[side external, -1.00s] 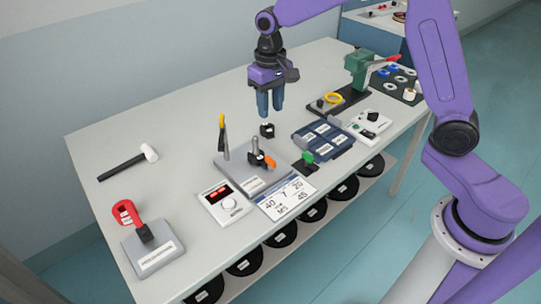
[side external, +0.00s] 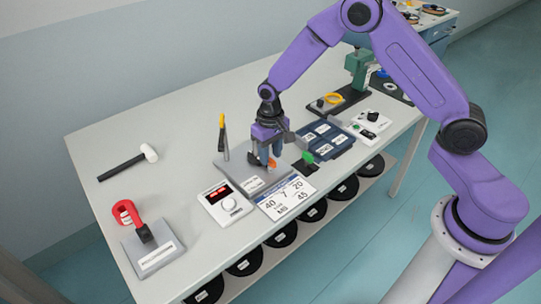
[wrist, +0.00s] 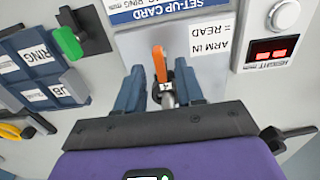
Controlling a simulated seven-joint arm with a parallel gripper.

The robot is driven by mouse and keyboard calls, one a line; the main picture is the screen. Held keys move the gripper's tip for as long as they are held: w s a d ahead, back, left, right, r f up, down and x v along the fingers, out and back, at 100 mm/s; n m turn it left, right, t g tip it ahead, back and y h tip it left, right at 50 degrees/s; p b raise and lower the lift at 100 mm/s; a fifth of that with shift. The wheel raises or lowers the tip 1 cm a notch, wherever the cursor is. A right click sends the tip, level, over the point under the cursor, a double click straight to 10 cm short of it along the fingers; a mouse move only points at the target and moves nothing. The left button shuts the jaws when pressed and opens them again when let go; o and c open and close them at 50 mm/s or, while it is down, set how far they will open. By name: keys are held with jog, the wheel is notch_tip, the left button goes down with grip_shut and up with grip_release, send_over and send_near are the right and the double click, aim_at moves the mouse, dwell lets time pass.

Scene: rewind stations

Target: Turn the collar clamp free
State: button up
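The collar clamp shows as an orange lever (wrist: 159,64) on a metal collar and post (wrist: 167,93), standing on a grey plate (side external: 231,165). In the side view only the orange lever tip (side external: 272,163) shows beside my fingers. My gripper (side external: 265,160) is down over the post. In the wrist view my gripper (wrist: 159,90) is open, with one blue finger on each side of the collar and lever. A gap shows on both sides, so the fingers do not appear to touch the collar. The lower post is hidden.
A height readout box (side external: 224,204) and set-up card (side external: 287,197) lie in front of the plate. A green-handled lever (side external: 306,158) and blue bins (side external: 325,140) stand close on the right. A tall yellow-tipped tool (side external: 223,135) stands behind. A hammer (side external: 130,163) lies left.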

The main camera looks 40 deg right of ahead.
jog(key=shift+f, duration=0.7)
grip_shut()
